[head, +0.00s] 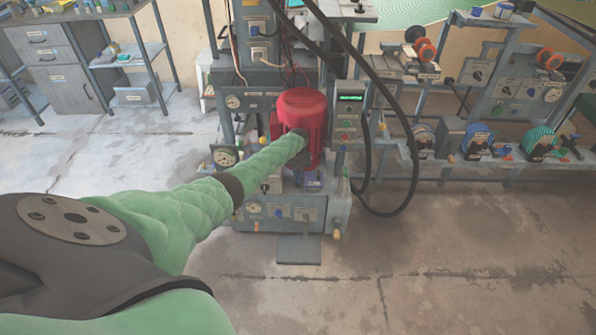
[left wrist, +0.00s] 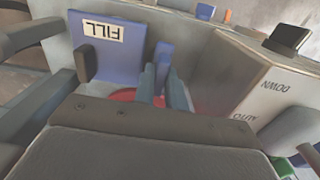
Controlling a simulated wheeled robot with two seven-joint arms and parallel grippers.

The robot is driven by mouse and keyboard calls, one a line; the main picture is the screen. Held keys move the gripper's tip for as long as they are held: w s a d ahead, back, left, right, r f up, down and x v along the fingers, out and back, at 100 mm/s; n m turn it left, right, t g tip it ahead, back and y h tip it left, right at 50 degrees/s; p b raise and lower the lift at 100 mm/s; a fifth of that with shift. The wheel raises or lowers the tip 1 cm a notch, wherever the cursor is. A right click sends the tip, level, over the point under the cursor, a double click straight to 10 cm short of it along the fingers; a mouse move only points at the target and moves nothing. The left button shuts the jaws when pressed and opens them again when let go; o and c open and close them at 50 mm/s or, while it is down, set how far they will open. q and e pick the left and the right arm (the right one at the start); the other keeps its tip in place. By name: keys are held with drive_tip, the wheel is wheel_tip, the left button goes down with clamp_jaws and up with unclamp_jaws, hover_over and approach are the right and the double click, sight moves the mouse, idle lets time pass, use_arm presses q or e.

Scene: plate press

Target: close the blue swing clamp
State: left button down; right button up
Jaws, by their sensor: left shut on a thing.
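My left arm reaches across the head view to the press. Its gripper is small and dark there, in front of the red motor-like cylinder (head: 303,108). In the left wrist view the two grey-blue fingers of my left gripper (left wrist: 163,84) are shut on a narrow blue upright piece (left wrist: 163,55), which looks like the handle of the blue swing clamp. The rest of the clamp is hidden behind the fingers and the gripper body. A red surface shows just below the fingers. My right gripper is in neither view.
A blue plate marked FILL (left wrist: 105,45) stands left of the fingers. A light box marked DOWN and AUTO (left wrist: 255,85) is close on the right. A control box with a green display (head: 349,112) and hanging black hoses (head: 414,150) flank the press.

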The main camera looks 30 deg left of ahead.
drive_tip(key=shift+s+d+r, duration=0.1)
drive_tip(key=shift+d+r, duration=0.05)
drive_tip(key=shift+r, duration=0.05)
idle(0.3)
use_arm(q)
drive_tip(key=c, duration=1.4)
unclamp_jaws()
drive_tip(key=shift+c, duration=0.2)
drive_tip(key=shift+r, duration=0.15)
wheel_tip(320, 180, up, 6)
drive_tip(key=shift+r, duration=0.75)
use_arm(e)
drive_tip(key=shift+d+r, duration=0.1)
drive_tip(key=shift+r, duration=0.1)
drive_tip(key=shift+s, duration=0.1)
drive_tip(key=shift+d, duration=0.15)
